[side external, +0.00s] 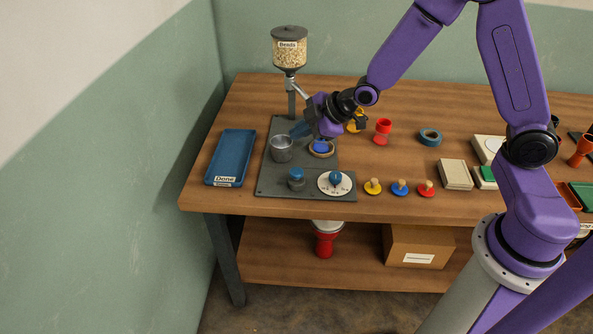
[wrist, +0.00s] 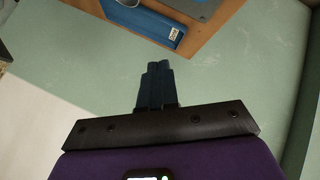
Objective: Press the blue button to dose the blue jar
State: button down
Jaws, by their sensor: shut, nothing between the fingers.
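A blue round-topped button (side external: 296,174) stands on a dark base at the front of the grey plate (side external: 270,187). Beside it is a white dial (side external: 327,188) with a blue knob. A blue piece (side external: 320,146) in a tan ring sits behind the dial, partly under my arm; I cannot tell if it is the blue jar. My gripper (side external: 292,131) is shut and empty, its blue fingers pointing left above the plate, behind the button and apart from it. The shut fingers also show in the wrist view (wrist: 155,68).
A "Beads" hopper (side external: 289,52) stands at the plate's back. A metal cup (side external: 281,149) is just below my fingertips. A blue "Done" tray (side external: 232,155) lies left. Yellow, blue and red pegged discs (side external: 400,189) line the front right. A red goblet shape (side external: 382,132) stands behind.

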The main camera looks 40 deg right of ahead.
send_near(294, 170)
jog(key=shift+w+a+f, duration=0.4)
jog(key=shift+w+f, duration=0.05)
jog(key=shift+w, duration=0.35)
jog(key=shift+w+a+f, duration=0.4)
jog(key=shift+w, duration=0.4)
jog(key=shift+w+a+f, duration=0.4)
jog(key=shift+w+f, duration=0.05)
jog(key=shift+w, duration=0.35)
jog(key=shift+f, duration=0.2)
dwell(0.3)
jog(key=shift+f, duration=0.2)
jog(key=shift+f, duration=1)
dwell(1.3)
jog(key=shift+r, duration=1.4)
jog(key=shift+r, duration=0.15)
jog(key=shift+r, duration=2.4)
